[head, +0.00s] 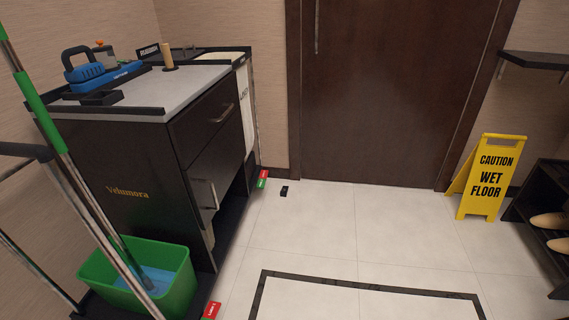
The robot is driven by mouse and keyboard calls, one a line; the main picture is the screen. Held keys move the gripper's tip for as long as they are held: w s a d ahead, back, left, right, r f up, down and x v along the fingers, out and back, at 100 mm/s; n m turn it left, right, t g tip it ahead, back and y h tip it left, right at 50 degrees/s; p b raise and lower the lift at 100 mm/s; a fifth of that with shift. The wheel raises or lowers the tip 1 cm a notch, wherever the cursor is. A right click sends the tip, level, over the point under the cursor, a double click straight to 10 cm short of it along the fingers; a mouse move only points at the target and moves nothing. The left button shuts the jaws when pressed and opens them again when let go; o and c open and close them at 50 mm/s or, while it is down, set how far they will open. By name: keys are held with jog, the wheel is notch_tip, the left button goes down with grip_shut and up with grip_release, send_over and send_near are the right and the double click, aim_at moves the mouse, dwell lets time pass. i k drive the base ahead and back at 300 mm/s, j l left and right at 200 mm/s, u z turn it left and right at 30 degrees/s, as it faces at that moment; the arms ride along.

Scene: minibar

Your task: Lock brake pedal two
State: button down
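A dark cart (122,150) marked "Velumora" stands at the left against the wall. One small red and green pedal (263,175) sticks out at floor level at its far end, near the door. My gripper is not in view.
A green bucket (183,285) with mop handles stands on the cart's near end. A small black block (284,191) lies on the floor near the far pedal. A yellow wet floor sign (490,178) and a shoe rack (540,222) are at the right. The middle floor is clear.

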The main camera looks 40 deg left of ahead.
aim_at(262, 179)
jog(key=i+u, duration=0.1)
jog(key=i, duration=0.85)
jog(key=i+l+u, duration=0.15)
jog(key=i, duration=0.8)
jog(key=i+j, duration=0.45)
jog(key=j, duration=0.15)
jog(key=i+j+u, duration=0.1)
jog(key=i+j, duration=0.4)
jog(key=j, duration=0.45)
jog(key=i+j, duration=0.1)
jog(key=j, duration=0.35)
